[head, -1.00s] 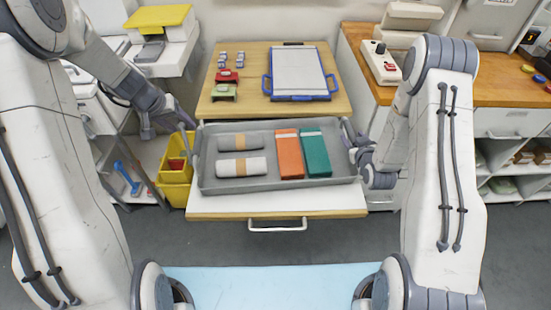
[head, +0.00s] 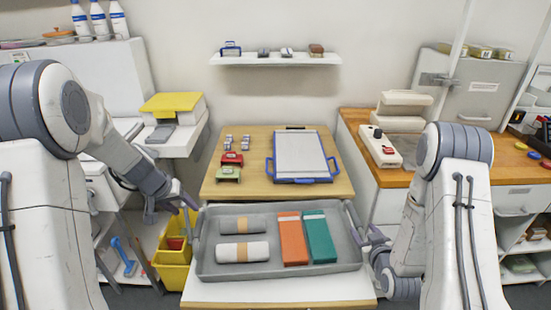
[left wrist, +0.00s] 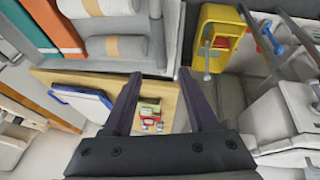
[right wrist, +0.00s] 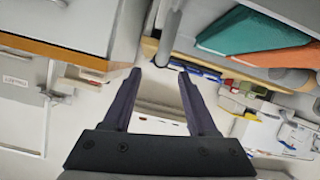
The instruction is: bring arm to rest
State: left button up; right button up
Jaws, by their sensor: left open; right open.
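My left gripper (head: 188,204) is open and empty beside the left end of the grey tray (head: 277,274). In the left wrist view its two fingers (left wrist: 160,78) are spread with nothing between them. My right gripper (head: 366,242) is open beside the tray's right end. The right wrist view shows its fingers (right wrist: 158,75) apart and empty. The tray rests on the front of the table and holds a grey roll (head: 228,224), a white roll (head: 232,252), an orange box (head: 291,240) and a teal box (head: 319,238). Whether either fingertip touches the tray is unclear.
Behind the tray, the wooden board (head: 252,150) carries a blue-framed clipboard (head: 300,155) and small red and green items. A yellow bin (head: 172,262) stands left, below my left gripper. A wooden counter (head: 393,176) stands right. A wall shelf (head: 275,59) hangs behind.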

jog(key=shift+w+r, duration=0.1)
jog(key=shift+r, duration=0.05)
pick_arm(q)
jog(key=s+d+r+m+g+y, duration=0.1)
jog(key=s+d, duration=0.2)
jog(key=s, duration=0.7)
jog(key=s+d+r+g+y, duration=0.1)
jog(key=s+d, duration=0.3)
jog(key=s, duration=0.5)
jog(key=s+d+r+m+g+h, duration=0.1)
jog(key=s+d+r+m, duration=0.4)
jog(key=s+d, duration=0.8)
jog(key=shift+s+r+m+g, duration=0.15)
jog(key=shift+s+m+g, duration=0.2)
jog(key=shift+m+g, duration=0.65)
pick_arm(e)
jog(key=s+a+r+n+g, duration=0.1)
jog(key=s+a+r+g, duration=0.3)
jog(key=s+a, duration=0.3)
jog(key=s+a+r+n+g, duration=0.2)
jog(key=s+a+r+g, duration=0.3)
jog(key=s, duration=0.8)
jog(key=s+a+r+n+g+y, duration=0.1)
jog(key=s+a+r+g, duration=0.3)
jog(key=s+a, duration=0.5)
notch_tip(320, 180, up, 2)
jog(key=shift+s+a+r+n+g, duration=0.15)
jog(key=shift+s+n+g, duration=0.2)
jog(key=shift+s, duration=0.45)
